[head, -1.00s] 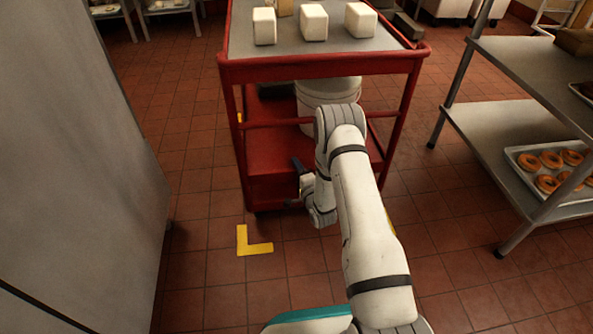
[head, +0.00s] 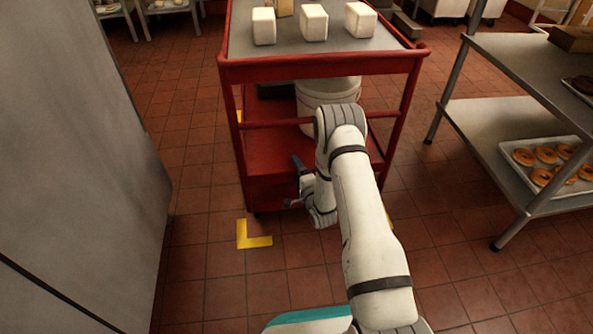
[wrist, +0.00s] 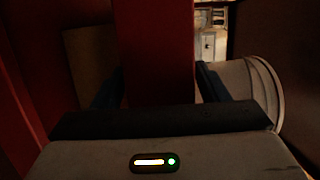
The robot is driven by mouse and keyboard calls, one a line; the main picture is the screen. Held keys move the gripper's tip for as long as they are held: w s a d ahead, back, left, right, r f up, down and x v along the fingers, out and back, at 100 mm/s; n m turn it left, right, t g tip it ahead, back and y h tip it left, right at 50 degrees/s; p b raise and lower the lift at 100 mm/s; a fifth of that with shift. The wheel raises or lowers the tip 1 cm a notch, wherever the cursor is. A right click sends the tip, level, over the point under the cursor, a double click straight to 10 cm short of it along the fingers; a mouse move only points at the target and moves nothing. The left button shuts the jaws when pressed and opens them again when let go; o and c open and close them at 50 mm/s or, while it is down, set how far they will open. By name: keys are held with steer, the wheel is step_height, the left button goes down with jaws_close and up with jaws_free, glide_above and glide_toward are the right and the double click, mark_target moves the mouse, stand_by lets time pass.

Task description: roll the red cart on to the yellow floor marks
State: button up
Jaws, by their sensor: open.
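The red cart (head: 320,68) stands upright in front of me, with a grey top and a lower shelf. A yellow L-shaped floor mark (head: 255,240) lies just in front of its near left corner, apart from that leg. A second yellow mark (head: 390,221) peeks out right of my arm, mostly hidden. A bit of yellow (head: 239,116) shows behind the cart's left post. My gripper (head: 297,180) is low at the cart's near side. In the wrist view my gripper (wrist: 158,88) is open, with a red upright part of the cart between its fingers; contact is unclear.
White blocks (head: 314,22) stand on the cart's top, and a white bucket (head: 325,92) on its lower shelf. A grey cabinet wall (head: 75,150) closes the left side. A metal rack (head: 480,130) with doughnuts stands at right. Tiled floor is clear between cart and rack.

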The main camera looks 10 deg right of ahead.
steer(key=shift+o, duration=0.5)
steer(key=shift+s+d+r+p, duration=0.1)
steer(key=shift+s+p, duration=0.2)
steer(key=shift+s, duration=0.1)
steer(key=p+v, duration=0.2)
steer(key=v, duration=0.5)
